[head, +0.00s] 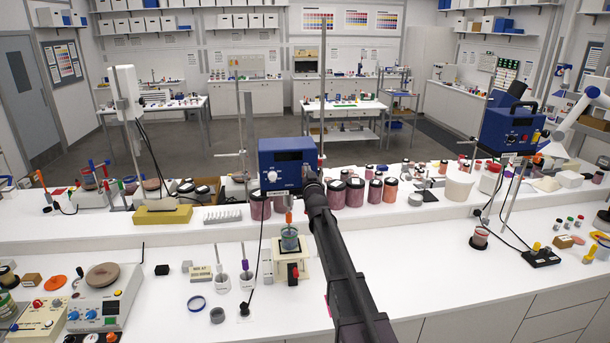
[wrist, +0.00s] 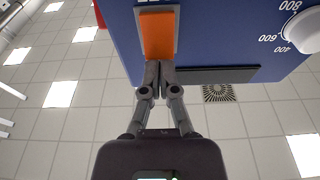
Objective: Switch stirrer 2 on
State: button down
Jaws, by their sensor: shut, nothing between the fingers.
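A blue stirrer box (head: 285,160) with a dark display and a white knob (head: 272,176) stands over the bench in the head view. A small label below it is too small to read surely. My gripper (wrist: 158,66) is shut and empty, its fingertips at the lower end of an orange switch (wrist: 157,36) on the blue housing (wrist: 215,30) in the wrist view. Whether they touch it, and whether the switch is on or off, I cannot tell. In the head view my arm's end hides the box's lower right corner and the switch.
A beaker of greenish liquid (head: 289,240) stands below the box on a cream stand with a red-and-black part. A second blue stirrer (head: 510,125) stands at the right. Dark-lidded jars (head: 354,193) line the raised shelf behind my arm.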

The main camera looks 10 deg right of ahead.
jog(key=shift+w, duration=0.3)
jog(key=shift+s, duration=2.05)
jog(key=s+f+g+b, duration=0.55)
jog(key=s+f, duration=0.35)
jog(key=f, duration=0.4)
jog(key=s+f+g+b, duration=0.55)
jog(key=s+f, duration=0.35)
jog(key=f, duration=0.4)
jog(key=s+f+g+b, duration=0.4)
jog(key=s+f, duration=0.4)
jog(key=s, duration=0.5)
jog(key=s+f+g+b, duration=0.5)
jog(key=s+f, duration=0.3)
jog(key=s, duration=0.6)
jog(key=shift+s+a+f, duration=0.15)
jog(key=shift+a+f, duration=0.05)
jog(key=shift+f, duration=0.2)
